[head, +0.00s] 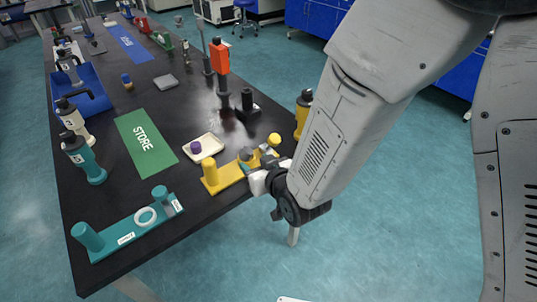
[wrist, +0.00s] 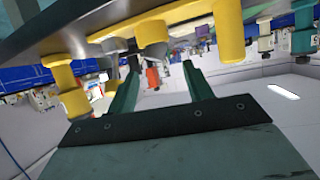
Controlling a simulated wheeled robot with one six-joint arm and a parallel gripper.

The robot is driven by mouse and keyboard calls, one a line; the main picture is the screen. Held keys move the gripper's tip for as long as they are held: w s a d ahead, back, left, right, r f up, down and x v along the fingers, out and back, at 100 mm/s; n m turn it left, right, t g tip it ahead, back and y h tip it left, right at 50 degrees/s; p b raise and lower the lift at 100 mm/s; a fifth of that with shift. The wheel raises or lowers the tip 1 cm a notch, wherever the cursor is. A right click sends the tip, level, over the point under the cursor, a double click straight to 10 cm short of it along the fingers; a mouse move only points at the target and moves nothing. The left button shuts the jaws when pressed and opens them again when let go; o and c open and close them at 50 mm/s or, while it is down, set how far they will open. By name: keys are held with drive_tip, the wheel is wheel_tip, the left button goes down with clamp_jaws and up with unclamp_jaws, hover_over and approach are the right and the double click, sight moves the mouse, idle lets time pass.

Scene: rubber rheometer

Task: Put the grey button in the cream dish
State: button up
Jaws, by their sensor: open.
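The grey button (head: 245,154) is a small rounded piece at the yellow stand (head: 230,174), close to my gripper. My gripper (head: 254,160) is at the right side of this stand, by the table's front edge. In the wrist view the two green fingers of my gripper (wrist: 160,66) are apart, and a grey rounded piece (wrist: 153,54) shows beyond and between their tips; I see no grip on it. The cream dish (head: 214,148) lies just left of and behind the stand, with a purple button (head: 196,147) in it.
A green STORE mat (head: 128,125) lies left of the dish. A black stand (head: 248,106) and a yellow bottle (head: 302,112) are behind my gripper. A yellow knob (head: 274,139) is close by.

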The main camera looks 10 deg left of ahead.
drive_tip(key=shift+s+d, duration=0.1)
drive_tip(key=w+d+r+m+g+h, duration=0.1)
drive_tip(key=d+r+h, duration=0.1)
drive_tip(key=d+r, duration=0.35)
drive_tip(key=d+r+m+g+h, duration=0.1)
drive_tip(key=d+r+m+h, duration=0.15)
drive_tip(key=d, duration=0.65)
drive_tip(key=w+d+r+g+h, duration=0.1)
drive_tip(key=d+r, duration=0.3)
drive_tip(key=d, duration=0.3)
drive_tip(key=s+d+r+m+g+h, duration=0.2)
drive_tip(key=s+d+r, duration=0.3)
drive_tip(key=s+d, duration=0.4)
drive_tip(key=shift+d+r+g, duration=0.2)
drive_tip(key=shift+d+g, duration=0.2)
drive_tip(key=shift+d, duration=0.7)
drive_tip(key=shift+o, duration=0.6)
drive_tip(key=s+d+r+m+g, duration=0.1)
drive_tip(key=s+d, duration=0.2)
drive_tip(key=s, duration=0.3)
drive_tip(key=s+d+r+m+g+h, duration=0.1)
drive_tip(key=s+d+r+g, duration=0.1)
drive_tip(key=s, duration=0.5)
drive_tip(key=shift+d+r, duration=0.25)
drive_tip(key=shift+d, duration=0.55)
